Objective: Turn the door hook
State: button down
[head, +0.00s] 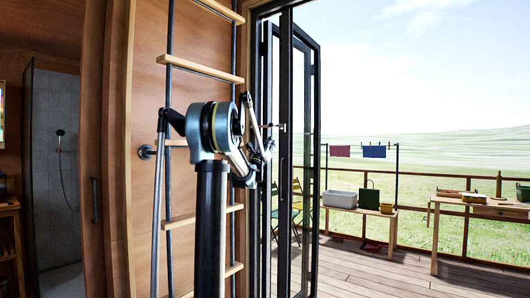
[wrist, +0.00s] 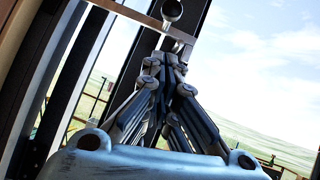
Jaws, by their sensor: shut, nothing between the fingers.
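In the head view my gripper (head: 262,145) is at the edge of the folded glass door (head: 285,100). A small light bar (head: 274,126) sticks out beside it at the door frame, probably the hook. My arm hides part of this area.
A wooden ladder (head: 200,68) with dark rails stands close behind my arm. The doorway at right opens onto a deck (head: 345,268) with a bench (head: 385,212), a table (head: 480,205) and folding chairs (head: 298,205). A shower area (head: 57,150) is at far left.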

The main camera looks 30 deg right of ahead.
jog(key=r, duration=0.2)
jog(key=w+r, duration=0.1)
jog(key=r, duration=0.1)
jog(key=shift+w+d+r, duration=0.1)
jog(key=shift+d, duration=0.2)
jog(key=shift+a+r, duration=0.1)
